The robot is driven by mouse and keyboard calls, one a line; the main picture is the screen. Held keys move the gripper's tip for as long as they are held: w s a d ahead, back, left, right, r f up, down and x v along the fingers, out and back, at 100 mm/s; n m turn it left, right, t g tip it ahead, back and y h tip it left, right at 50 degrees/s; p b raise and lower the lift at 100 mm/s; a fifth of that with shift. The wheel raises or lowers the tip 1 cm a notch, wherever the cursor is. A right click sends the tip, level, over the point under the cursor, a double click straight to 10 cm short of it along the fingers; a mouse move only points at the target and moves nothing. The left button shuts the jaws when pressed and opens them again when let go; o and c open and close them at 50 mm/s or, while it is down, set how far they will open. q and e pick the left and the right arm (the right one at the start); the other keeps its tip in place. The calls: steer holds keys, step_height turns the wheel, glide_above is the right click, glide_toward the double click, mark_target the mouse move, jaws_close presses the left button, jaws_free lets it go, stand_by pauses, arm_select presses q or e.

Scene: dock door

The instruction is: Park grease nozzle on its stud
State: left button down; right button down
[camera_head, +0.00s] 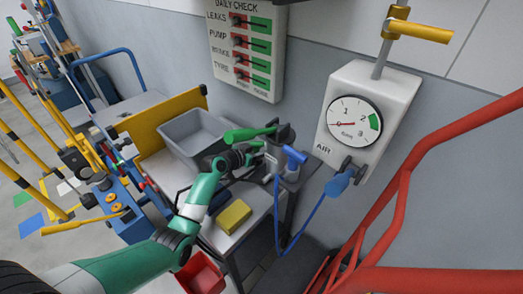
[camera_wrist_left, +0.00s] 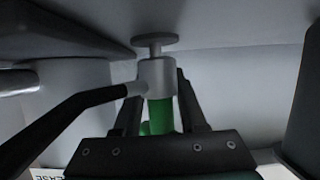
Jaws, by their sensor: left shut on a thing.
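My left gripper (camera_head: 262,152) is at the back edge of the grey bench. It is shut on the grease nozzle, which shows in the left wrist view as a green body with a silver collar (camera_wrist_left: 157,75) between the fingers (camera_wrist_left: 160,110). A black hose or arm (camera_wrist_left: 85,108) joins the collar from the left. A flat grey disc on a short stem (camera_wrist_left: 155,40) lines up with the collar's end; I cannot tell if it is the stud or part of the nozzle. In the head view a green handle-like part (camera_head: 245,134) shows beside the gripper. My right gripper is not in view.
A grey bin (camera_head: 195,133), a yellow block (camera_head: 233,216) and a blue-handled tool (camera_head: 295,156) are near my left arm. A white air gauge box (camera_head: 365,105) is on the wall, with a blue hose (camera_head: 303,225) below. Red rails (camera_head: 440,135) cross the right side.

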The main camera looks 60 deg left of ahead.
arm_select(q)
steer(key=shift+r+p, duration=0.3)
steer(key=shift+r, duration=0.25)
steer(key=shift+f+b, duration=0.75)
steer(key=shift+f, duration=0.1)
stand_by(0.3)
steer(key=c, duration=0.7)
jaws_free()
steer(key=shift+c, duration=0.2)
steer(key=shift+p+v, duration=0.9)
steer(key=shift+p, duration=0.2)
steer(key=p+v, duration=0.3)
steer(key=v, duration=0.1)
steer(key=shift+w+r+p, duration=0.1)
steer(key=shift+r+p, duration=0.05)
steer(key=shift+p, duration=0.15)
steer(key=p+v, duration=0.3)
steer(key=v, duration=0.1)
steer(key=shift+s+d, duration=0.1)
steer(key=shift+s, duration=0.15)
steer(key=shift+s+d, duration=0.1)
steer(key=shift+s, duration=0.25)
